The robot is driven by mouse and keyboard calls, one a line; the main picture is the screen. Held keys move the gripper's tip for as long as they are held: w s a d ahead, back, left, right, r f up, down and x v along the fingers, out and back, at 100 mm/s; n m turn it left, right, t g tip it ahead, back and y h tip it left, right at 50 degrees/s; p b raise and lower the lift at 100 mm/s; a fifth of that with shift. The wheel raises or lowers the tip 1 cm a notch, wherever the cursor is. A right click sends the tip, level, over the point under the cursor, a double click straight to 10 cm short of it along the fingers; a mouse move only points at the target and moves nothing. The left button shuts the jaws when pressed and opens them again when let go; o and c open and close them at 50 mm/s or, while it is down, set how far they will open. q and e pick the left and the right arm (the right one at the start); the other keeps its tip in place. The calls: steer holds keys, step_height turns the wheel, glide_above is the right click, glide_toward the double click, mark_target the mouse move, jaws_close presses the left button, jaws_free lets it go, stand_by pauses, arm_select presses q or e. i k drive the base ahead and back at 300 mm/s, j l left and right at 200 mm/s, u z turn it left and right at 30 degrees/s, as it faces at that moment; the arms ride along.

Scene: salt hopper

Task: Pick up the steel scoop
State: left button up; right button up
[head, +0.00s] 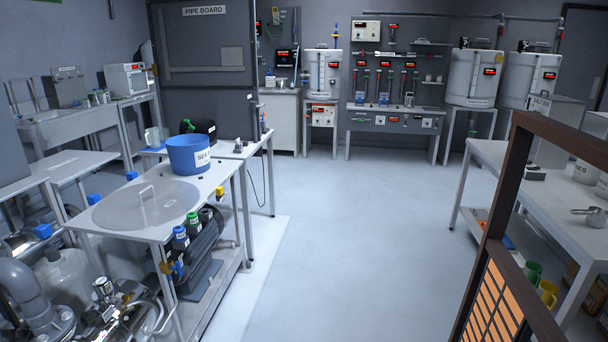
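A steel scoop (594,216) lies on the grey table (487,151) at the right edge of the view. Its small handle points left and its rounded bowl is at the right, close to the picture's edge. The scoop looks free of other things. Neither of my grippers shows in this view, so nothing can be told of their fingers.
A brown frame with an orange grid panel (494,306) stands in the right foreground, before part of the table. White tubs (585,172) stand behind the scoop. A blue bucket (188,155) sits on the left bench. The middle floor (345,240) is clear.

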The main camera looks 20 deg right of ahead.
mark_target(595, 218)
steer(key=i+l+z, duration=0.35)
steer(key=i+z, duration=0.3)
steer(key=i, duration=0.25)
steer(key=i+l+z, duration=0.1)
steer(key=i+z, duration=0.25)
steer(key=i, duration=0.15)
steer(key=i+j+z, duration=0.1)
steer(key=i, duration=1.8)
steer(key=i+z, duration=0.4)
steer(key=i+j+z, duration=0.15)
steer(key=i+z, duration=0.25)
steer(key=i+j+z, duration=0.2)
steer(key=z, duration=0.2)
